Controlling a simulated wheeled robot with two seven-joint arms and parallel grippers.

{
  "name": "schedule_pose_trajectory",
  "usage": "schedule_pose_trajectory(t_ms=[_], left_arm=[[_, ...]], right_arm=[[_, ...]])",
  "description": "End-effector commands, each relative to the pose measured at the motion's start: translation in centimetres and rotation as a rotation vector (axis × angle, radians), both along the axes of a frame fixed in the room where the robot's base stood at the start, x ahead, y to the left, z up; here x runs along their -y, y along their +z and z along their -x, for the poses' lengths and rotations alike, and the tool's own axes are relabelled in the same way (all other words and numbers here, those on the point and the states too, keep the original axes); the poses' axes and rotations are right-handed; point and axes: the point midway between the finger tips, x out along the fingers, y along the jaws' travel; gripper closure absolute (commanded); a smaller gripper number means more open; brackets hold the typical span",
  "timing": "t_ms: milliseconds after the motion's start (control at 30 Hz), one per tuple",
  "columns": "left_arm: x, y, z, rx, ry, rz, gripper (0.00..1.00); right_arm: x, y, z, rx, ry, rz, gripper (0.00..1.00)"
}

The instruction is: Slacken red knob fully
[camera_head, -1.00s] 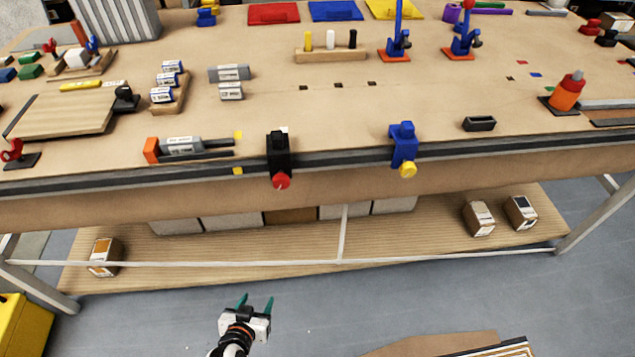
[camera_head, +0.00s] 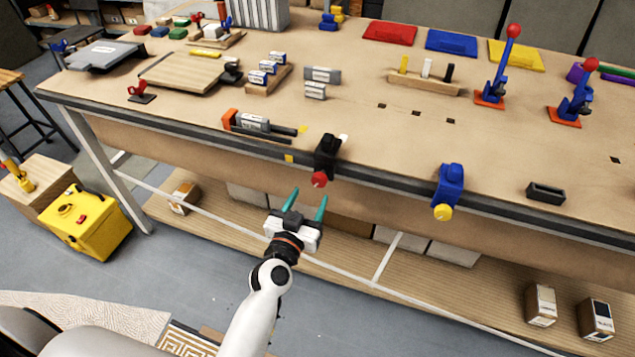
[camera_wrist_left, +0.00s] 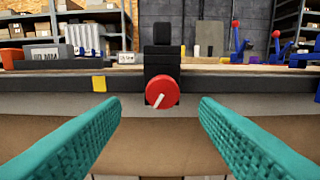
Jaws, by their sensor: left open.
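The red knob (camera_head: 319,179) is on the front of a black clamp (camera_head: 327,153) fixed at the table's front edge. In the left wrist view the round red knob (camera_wrist_left: 162,93) faces me, with a white line slanting across its lower part. The black clamp body (camera_wrist_left: 161,60) rises above it. My left gripper (camera_head: 308,207) is open and empty, just in front of and below the knob in the head view. In the wrist view its teal fingers (camera_wrist_left: 160,130) stand either side of the knob, apart from it. My right gripper is not in view.
A blue clamp (camera_head: 449,183) with a yellow knob (camera_head: 443,212) sits on the same edge to the right. The workbench (camera_head: 360,120) carries many items. A yellow case (camera_head: 85,222) stands on the left. Open floor lies in front.

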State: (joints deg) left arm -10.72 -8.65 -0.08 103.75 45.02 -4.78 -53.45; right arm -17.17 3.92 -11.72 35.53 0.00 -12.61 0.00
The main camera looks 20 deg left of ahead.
Motion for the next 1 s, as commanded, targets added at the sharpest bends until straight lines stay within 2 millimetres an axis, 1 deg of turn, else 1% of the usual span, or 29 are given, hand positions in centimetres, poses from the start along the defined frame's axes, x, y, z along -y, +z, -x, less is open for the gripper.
schedule_pose_trajectory(t_ms=[33, 100, 200, 300, 433, 700, 767, 900, 967, 1000], left_arm=[[0.1, 0.2, -1.2, 0.001, 0.0, 0.0, 0.45], [0.1, 0.2, -2.5, 0.001, -0.001, 0.001, 0.45], [0.2, 0.0, -3.9, 0.0, -0.001, 0.0, 0.45], [0.2, 0.0, -4.9, -0.001, -0.001, 0.001, 0.45], [0.2, 0.0, -5.6, -0.001, 0.0, -0.001, 0.45], [0.2, -0.1, -5.7, -0.002, 0.0, -0.001, 0.45], [0.2, -0.1, -5.7, -0.002, 0.0, 0.0, 0.53], [0.2, -0.1, -5.7, -0.002, -0.001, 0.0, 0.76], [0.2, -0.1, -5.7, -0.002, 0.0, 0.0, 0.85], [0.2, -0.1, -5.7, -0.002, 0.0, 0.0, 0.89]], right_arm=[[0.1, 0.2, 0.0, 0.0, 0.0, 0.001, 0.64], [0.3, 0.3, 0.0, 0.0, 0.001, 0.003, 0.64], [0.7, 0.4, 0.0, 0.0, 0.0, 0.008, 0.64], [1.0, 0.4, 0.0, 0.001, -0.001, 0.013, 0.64], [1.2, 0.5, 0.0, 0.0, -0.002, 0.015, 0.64], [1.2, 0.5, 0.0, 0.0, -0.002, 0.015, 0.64], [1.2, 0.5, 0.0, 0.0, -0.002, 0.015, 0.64], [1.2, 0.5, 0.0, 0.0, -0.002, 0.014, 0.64], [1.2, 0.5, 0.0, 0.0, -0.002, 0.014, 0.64], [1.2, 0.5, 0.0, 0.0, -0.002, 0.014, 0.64]])
